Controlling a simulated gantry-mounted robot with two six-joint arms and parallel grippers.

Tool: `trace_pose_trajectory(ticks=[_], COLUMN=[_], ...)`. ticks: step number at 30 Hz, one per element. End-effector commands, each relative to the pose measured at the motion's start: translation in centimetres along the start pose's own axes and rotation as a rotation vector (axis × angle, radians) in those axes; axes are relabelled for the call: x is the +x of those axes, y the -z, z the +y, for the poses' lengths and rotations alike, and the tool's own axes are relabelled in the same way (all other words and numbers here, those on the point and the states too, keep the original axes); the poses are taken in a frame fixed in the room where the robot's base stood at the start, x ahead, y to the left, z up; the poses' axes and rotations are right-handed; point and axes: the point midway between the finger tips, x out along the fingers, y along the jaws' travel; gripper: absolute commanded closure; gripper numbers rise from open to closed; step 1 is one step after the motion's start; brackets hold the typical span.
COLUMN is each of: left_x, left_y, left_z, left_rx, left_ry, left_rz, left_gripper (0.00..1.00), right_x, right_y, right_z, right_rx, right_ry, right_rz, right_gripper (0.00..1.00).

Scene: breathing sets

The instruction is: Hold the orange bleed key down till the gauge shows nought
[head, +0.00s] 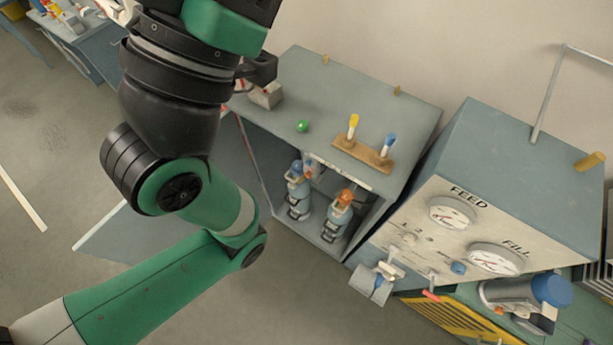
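The panel at the right has a FEED gauge (452,211) and a FILL gauge (495,258); their needles are too small to read. A small orange piece (498,311) shows by the blue-capped cylinder lying below the FILL gauge; it may be the bleed key, but I cannot be sure. My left arm crosses the left half of the head view. A dark part at its end, seemingly my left gripper (262,70), is mostly hidden behind the wrist, above the left end of the bench and far from the gauges. Its fingers cannot be made out. My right gripper is not in view.
Two bottles stand in the open cabinet, one blue-topped (298,190) and one orange-topped (340,215). On the cabinet top (390,110) are a green ball (303,126) and a wooden rack (362,152) with yellow and blue pieces. A blue-capped cylinder (520,292) lies below the panel.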

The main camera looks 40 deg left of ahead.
Motion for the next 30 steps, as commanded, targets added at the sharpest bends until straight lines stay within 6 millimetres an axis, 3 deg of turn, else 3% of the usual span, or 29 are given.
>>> trace_pose_trajectory(ticks=[1,6,8,30], left_x=[0.00,0.00,0.00,0.00], left_y=[0.00,0.00,0.00,0.00], left_z=[0.00,0.00,0.00,0.00], left_rx=[0.000,0.000,0.000,0.000], left_ry=[0.000,0.000,0.000,0.000], left_rz=[0.000,0.000,0.000,0.000], left_gripper=[0.62,0.93,1.00,1.00], right_x=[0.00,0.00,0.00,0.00], right_y=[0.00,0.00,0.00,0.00], right_z=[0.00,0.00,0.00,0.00], right_rx=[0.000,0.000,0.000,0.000], right_ry=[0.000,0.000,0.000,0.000], right_rz=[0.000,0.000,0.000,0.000], right_gripper=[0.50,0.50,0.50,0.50])
